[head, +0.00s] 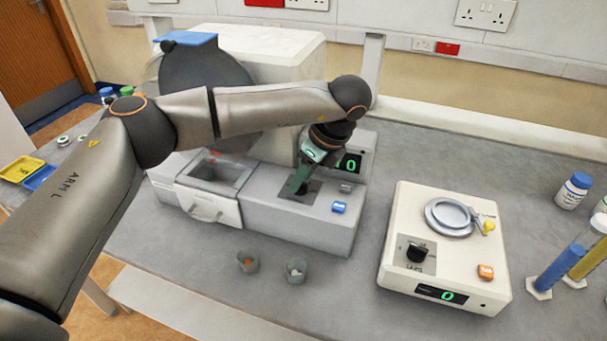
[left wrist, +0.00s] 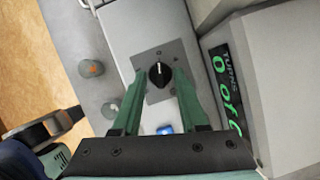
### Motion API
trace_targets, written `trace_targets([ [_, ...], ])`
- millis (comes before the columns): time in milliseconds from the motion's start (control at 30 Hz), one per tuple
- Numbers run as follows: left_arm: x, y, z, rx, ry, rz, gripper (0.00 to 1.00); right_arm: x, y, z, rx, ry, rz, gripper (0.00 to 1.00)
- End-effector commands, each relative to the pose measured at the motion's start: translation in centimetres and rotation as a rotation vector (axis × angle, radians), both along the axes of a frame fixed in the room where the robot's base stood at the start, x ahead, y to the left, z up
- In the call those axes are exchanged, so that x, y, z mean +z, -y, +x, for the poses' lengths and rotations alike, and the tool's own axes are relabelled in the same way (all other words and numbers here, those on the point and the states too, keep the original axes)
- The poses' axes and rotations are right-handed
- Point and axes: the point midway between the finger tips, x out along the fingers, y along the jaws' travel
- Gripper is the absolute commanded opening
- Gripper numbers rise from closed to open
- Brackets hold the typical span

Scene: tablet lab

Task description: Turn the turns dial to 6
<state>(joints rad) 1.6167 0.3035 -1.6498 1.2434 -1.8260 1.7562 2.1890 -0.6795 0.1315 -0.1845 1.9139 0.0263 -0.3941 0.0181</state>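The turns dial is a black knob with a white pointer mark on a dark square plate, on top of the grey machine (head: 325,232). In the left wrist view the dial (left wrist: 160,74) sits between my fingertips, with gaps on both sides. Its mark points towards the top of that picture. My left gripper (head: 302,178) points down over the plate, its green fingers open; they also show in the left wrist view (left wrist: 160,85). In the head view they largely hide the dial. My right gripper is out of view.
A blue button (head: 339,207) sits beside the plate. Two small cups, one with orange contents (head: 248,262) and one with pale contents (head: 296,270), stand in front. A white device (head: 445,250) with its own black dial (head: 417,252) stands right. Bottles and cylinders stand farther right.

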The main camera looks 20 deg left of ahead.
Motion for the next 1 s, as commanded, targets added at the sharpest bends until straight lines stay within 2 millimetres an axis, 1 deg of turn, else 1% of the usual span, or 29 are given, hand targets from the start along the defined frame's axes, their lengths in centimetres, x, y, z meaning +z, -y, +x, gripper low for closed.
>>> trace_targets([
  [33,0.01,-0.01,0.0,0.0,0.0,0.0,0.36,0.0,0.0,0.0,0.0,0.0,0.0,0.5],
  [300,0.04,0.01,0.0,0.0,0.0,0.0,0.06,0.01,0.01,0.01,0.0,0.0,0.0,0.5],
  [367,0.05,0.01,0.0,0.0,0.0,0.0,0.0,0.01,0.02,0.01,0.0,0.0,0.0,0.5],
  [833,0.05,0.02,-0.01,-0.002,0.0,0.0,0.0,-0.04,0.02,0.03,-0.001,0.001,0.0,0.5],
  [1000,-0.12,-0.01,-0.03,-0.029,0.001,-0.001,0.0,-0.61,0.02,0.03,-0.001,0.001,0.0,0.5],
])
